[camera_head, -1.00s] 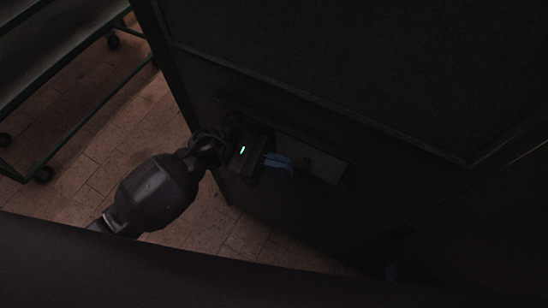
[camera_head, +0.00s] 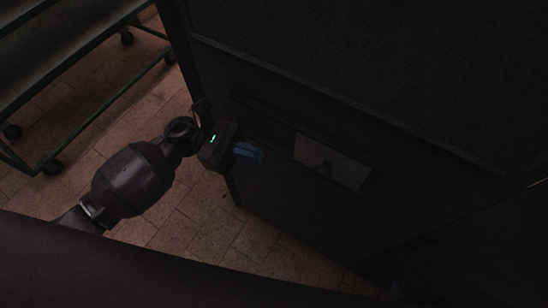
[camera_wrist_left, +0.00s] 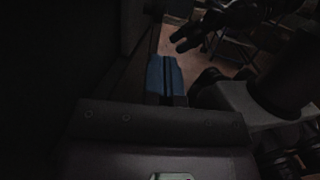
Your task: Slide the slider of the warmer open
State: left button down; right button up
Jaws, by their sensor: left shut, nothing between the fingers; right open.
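The warmer is the large dark cabinet (camera_head: 330,75) in the head view. I cannot tell for sure which part is the slider. My left gripper (camera_head: 248,152) has blue fingers, shut and empty, left of the panel and apart from it. In the left wrist view its fingers (camera_wrist_left: 165,76) are together beside a dark surface. My right gripper (camera_wrist_left: 186,40) seems to show dimly at the top of that view, open.
A green-framed shelf trolley (camera_head: 70,70) on casters stands at the upper left. The scene is very dark, and the cabinet's lower right is hard to make out.

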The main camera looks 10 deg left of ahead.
pick_arm(q)
jog(key=shift+v, duration=1.9)
pick_arm(e)
jog(key=shift+f, duration=0.1)
pick_arm(q)
jog(key=shift+r, duration=0.1)
